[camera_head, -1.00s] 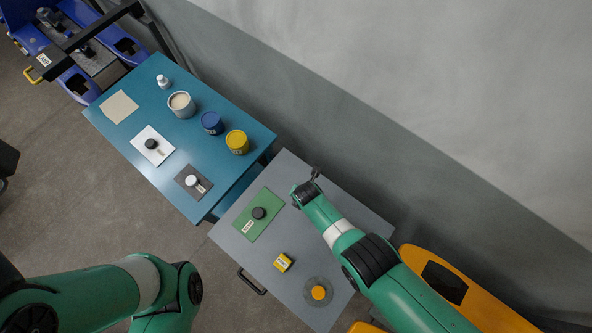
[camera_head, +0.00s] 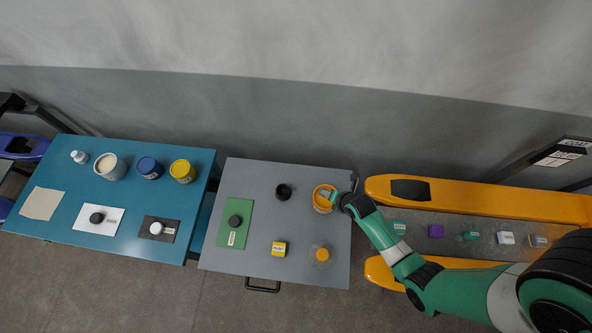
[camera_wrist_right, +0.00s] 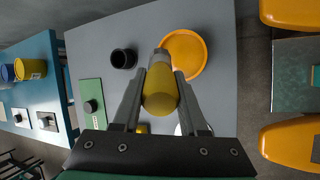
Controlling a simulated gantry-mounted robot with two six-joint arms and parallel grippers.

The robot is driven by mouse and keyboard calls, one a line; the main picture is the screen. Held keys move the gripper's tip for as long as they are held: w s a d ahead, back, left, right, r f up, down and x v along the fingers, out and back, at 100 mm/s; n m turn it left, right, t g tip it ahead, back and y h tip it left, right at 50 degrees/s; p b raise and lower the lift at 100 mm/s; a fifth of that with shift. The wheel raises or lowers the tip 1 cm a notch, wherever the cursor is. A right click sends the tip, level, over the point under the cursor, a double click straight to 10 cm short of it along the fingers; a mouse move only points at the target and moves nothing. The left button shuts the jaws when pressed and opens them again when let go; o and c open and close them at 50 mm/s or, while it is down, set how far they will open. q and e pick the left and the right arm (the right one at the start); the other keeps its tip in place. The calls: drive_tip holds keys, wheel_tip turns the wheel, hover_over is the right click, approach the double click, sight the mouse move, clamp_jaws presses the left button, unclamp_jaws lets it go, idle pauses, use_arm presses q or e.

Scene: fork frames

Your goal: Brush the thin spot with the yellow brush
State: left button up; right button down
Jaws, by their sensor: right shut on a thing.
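The yellow brush (camera_wrist_right: 160,90) is between the fingers of my right gripper (camera_wrist_right: 157,75), which is shut on it. The brush's grey end points to an orange-rimmed pot (camera_wrist_right: 186,54); I cannot tell whether it touches. In the head view my right gripper (camera_head: 345,198) is at the right side of this pot (camera_head: 321,206), near the grey table's (camera_head: 245,262) right edge. The brush itself is hard to make out there. I cannot make out a thin spot on the grey wall (camera_head: 300,115) or elsewhere. My left gripper is out of view.
A black cup (camera_head: 284,192), green mat (camera_head: 229,205), yellow box (camera_head: 279,248) and a disc with an orange knob (camera_head: 321,254) are on the grey table. A blue table (camera_head: 60,220) with several paint cans stands left. An orange-sided unit (camera_head: 470,197) is right.

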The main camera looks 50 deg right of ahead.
drive_tip(key=shift+m+t+h, duration=0.3)
drive_tip(key=shift+s+d+f+b, duration=0.25)
drive_tip(key=shift+f+b, duration=0.5)
drive_tip(key=shift+f, duration=0.3)
drive_tip(key=shift+s+d+f+b, duration=0.1)
drive_tip(key=shift+d+f+b, duration=0.2)
drive_tip(key=shift+f+b, duration=0.65)
drive_tip(key=shift+s+d+f+b, duration=0.25)
drive_tip(key=shift+f+b, duration=0.35)
drive_tip(key=shift+f, duration=0.6)
drive_tip(key=shift+f+b, duration=0.65)
drive_tip(key=shift+f, duration=0.15)
wheel_tip(320, 180, up, 7)
drive_tip(key=p, duration=0.6)
